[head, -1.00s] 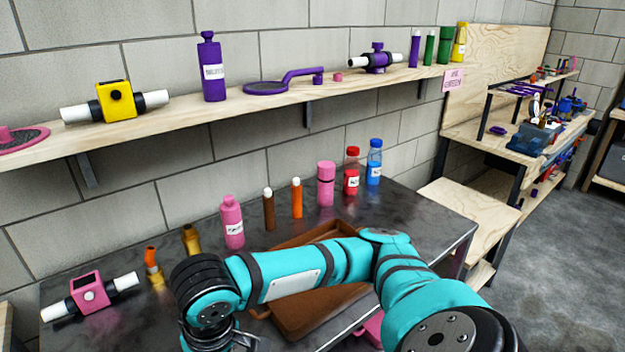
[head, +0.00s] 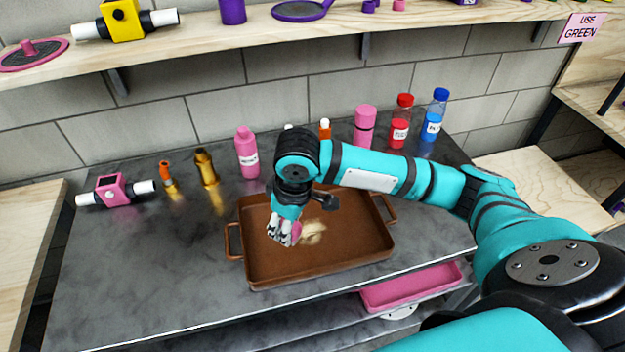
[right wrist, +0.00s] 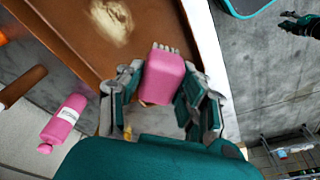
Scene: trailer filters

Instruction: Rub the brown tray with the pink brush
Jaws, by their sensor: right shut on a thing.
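The brown tray (head: 340,262) lies on the dark metal table, with a handle at each end. A pale tan patch (head: 314,232) marks its floor; the patch also shows in the right wrist view (right wrist: 111,20). My right gripper (head: 284,236) is over the left half of the tray, just left of the patch. It is shut on the pink brush (right wrist: 163,78), whose bristles point toward the tray in the right wrist view. In the head view the brush is mostly hidden by the fingers. I cannot tell whether its bristles touch the tray. My left gripper is not in view.
Behind the tray stand a pink bottle (head: 246,155), a pink cylinder (head: 364,128), a red bottle (head: 400,122) and a blue bottle (head: 434,115). A pink tray (head: 410,288) sits below the table's front edge.

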